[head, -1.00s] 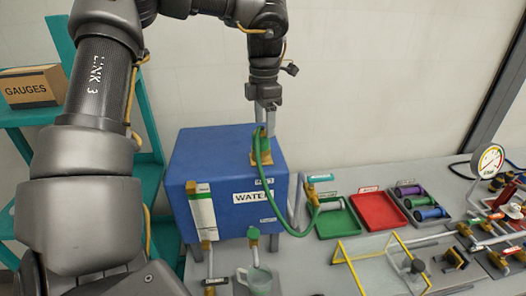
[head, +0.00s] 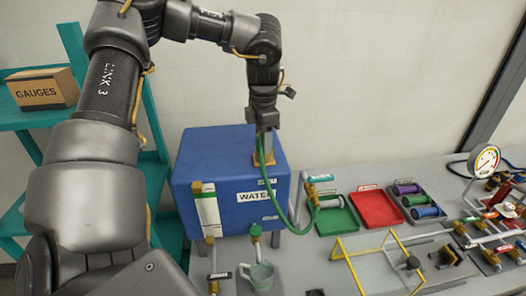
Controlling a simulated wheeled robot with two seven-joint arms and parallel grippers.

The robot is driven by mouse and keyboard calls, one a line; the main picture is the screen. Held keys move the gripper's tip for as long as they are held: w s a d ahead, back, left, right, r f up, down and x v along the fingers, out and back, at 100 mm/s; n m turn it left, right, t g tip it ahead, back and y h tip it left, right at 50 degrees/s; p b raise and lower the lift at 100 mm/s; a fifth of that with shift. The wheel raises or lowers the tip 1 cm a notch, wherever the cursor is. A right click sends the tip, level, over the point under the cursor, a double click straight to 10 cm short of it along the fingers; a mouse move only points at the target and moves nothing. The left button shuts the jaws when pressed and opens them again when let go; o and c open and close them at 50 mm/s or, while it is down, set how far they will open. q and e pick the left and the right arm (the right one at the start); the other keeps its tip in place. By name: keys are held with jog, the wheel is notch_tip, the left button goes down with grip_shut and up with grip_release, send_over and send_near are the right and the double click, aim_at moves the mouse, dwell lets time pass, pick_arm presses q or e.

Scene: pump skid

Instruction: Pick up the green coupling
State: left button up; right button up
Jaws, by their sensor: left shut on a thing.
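My left gripper (head: 265,146) points straight down over the top of the blue water tank (head: 228,188). It is shut on the green coupling at the upper end of the green hose (head: 268,185); the fingers hide most of the coupling. The fingertips are close above the brass port (head: 264,160) on the tank top; I cannot tell whether the coupling touches it. The hose hangs down the tank's front and runs right to a brass fitting (head: 312,191). My right gripper is not in view.
A green tray (head: 335,220), a red tray (head: 377,207) and a dark tray of coloured spools (head: 424,212) lie right of the tank. A cup (head: 260,277) stands under the tank's tap (head: 255,233). A yellow frame (head: 372,262) and a gauge (head: 484,160) stand further right.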

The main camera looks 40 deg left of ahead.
pick_arm(q)
jog(key=shift+c, duration=1)
jog(key=shift+w+r+b, duration=0.15)
jog(key=shift+r+b, duration=0.2)
jog(key=shift+r, duration=0.05)
notch_tip(320, 180, up, 7)
jog(key=shift+f+b, duration=0.2)
jog(key=shift+b, duration=0.8)
jog(key=shift+d+r+p, duration=0.1)
jog(key=shift+r+p, duration=0.25)
jog(key=shift+r, duration=0.75)
jog(key=shift+a+r, duration=0.15)
jog(key=shift+a, duration=0.05)
